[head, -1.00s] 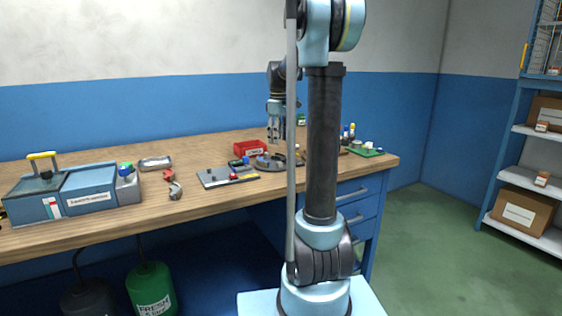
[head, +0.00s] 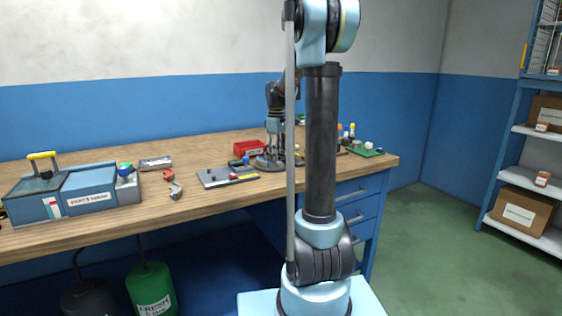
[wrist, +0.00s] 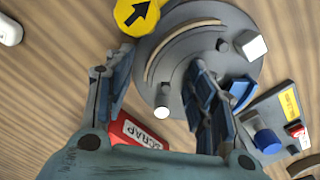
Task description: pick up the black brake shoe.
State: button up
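A round grey plate (wrist: 240,70) lies under my gripper in the wrist view. On it is a curved dark grey shoe with a tan lining edge (wrist: 180,42), the only brake-shoe-like piece there; its shade is hard to tell from the plate. Several short pegs stand on the plate. My gripper (wrist: 158,78) is open, its two fingers apart with nothing held between them. The curved shoe is beyond the fingertips in the picture. In the head view my gripper (head: 274,150) is low over the plate (head: 262,168) and partly hides it.
A red scrap bin (wrist: 135,132) is beside the left finger. A yellow arrow disc (wrist: 137,14) is at the plate's edge. A grey board (wrist: 268,105) with a blue knob is at right.

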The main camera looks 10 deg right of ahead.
grip_shut()
notch_tip(320, 180, up, 10)
dwell(0.6)
